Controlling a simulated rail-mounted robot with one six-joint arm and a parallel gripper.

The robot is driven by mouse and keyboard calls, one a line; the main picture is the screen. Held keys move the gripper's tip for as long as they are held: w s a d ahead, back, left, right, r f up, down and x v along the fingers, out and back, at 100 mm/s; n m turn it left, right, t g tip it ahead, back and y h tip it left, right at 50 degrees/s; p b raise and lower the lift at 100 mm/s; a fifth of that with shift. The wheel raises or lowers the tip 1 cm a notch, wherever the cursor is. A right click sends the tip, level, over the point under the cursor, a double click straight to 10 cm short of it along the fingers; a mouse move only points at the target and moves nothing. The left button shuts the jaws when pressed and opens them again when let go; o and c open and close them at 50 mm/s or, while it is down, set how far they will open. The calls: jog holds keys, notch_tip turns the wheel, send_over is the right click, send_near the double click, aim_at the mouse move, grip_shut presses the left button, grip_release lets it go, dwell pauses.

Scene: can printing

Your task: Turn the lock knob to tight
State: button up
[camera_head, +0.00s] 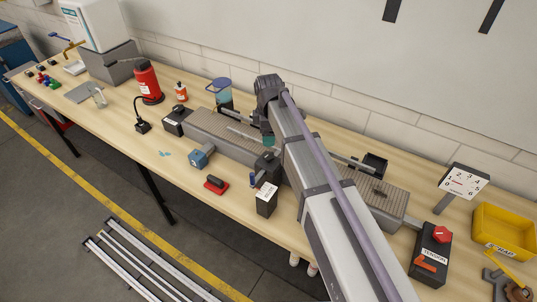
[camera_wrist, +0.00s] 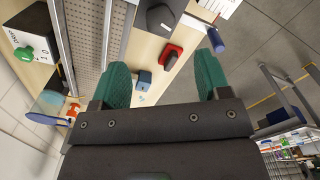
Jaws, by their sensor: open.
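A black block (camera_head: 266,200) with a white label stands at the front edge of the conveyor; the label is too small to read. A blue knob (camera_head: 252,180) sticks out at its left; I take it for the lock knob, though I cannot tell its setting. The blue knob (camera_wrist: 215,40) also shows in the wrist view, just beyond the right fingertip and apart from it. My gripper (camera_head: 268,140) hangs over the conveyor, above and behind the block. In the wrist view its green fingers (camera_wrist: 162,65) are spread and empty.
The long grey conveyor (camera_head: 225,137) runs along the bench, partly hidden by my arm. At right are a dark box with a red knob (camera_head: 442,233) and a yellow bin (camera_head: 505,230).

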aim_at(268, 155)
notch_tip(268, 155, down, 10)
jog(key=b, duration=0.9)
jog(key=shift+f, duration=0.1)
jog(key=c, duration=0.9)
